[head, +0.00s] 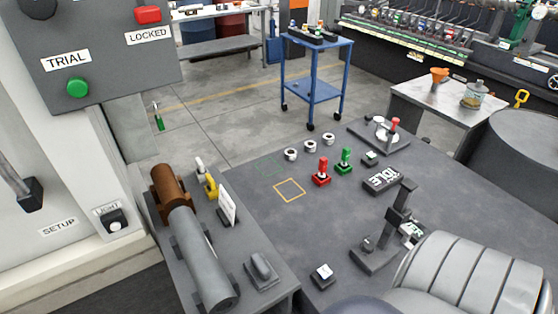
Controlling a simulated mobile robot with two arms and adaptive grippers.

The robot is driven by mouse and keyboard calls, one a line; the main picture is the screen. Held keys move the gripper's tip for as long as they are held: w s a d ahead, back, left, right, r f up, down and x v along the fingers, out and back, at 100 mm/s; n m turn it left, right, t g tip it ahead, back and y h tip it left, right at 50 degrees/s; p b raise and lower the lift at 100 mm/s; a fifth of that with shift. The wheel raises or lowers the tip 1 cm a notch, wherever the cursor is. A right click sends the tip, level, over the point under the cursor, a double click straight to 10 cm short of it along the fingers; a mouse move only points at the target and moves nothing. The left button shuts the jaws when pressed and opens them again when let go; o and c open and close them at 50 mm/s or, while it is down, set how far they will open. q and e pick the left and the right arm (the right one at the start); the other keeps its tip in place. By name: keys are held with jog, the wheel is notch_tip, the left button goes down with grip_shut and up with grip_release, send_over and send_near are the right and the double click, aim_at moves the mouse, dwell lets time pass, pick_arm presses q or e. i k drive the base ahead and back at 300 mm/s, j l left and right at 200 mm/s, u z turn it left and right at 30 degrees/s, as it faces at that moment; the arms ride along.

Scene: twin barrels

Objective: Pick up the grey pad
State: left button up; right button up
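A small grey rounded block (262,266) lies on a dark base at the front of the table's left part, right of the long barrel. It is the nearest match to the grey pad, but I cannot tell for certain.
A barrel with a brown end (203,258) lies left of the block. A white card (227,206) stands behind it. A yellow square outline (289,190) marks bare dark tabletop. Red (321,172) and green (345,161) handles, a display (382,180) and a dark stand (398,215) are right.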

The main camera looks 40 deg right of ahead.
aim_at(262, 274)
jog(key=j+z, duration=0.1)
jog(key=z, duration=0.35)
jog(key=j+z, duration=0.1)
jog(key=z, duration=0.35)
jog(key=j+z, duration=0.1)
jog(key=z, duration=0.35)
jog(key=u, duration=2)
jog(key=z, duration=2)
jog(key=k+j+z, duration=0.35)
jog(key=k+z, duration=0.35)
jog(key=i+j, duration=0.05)
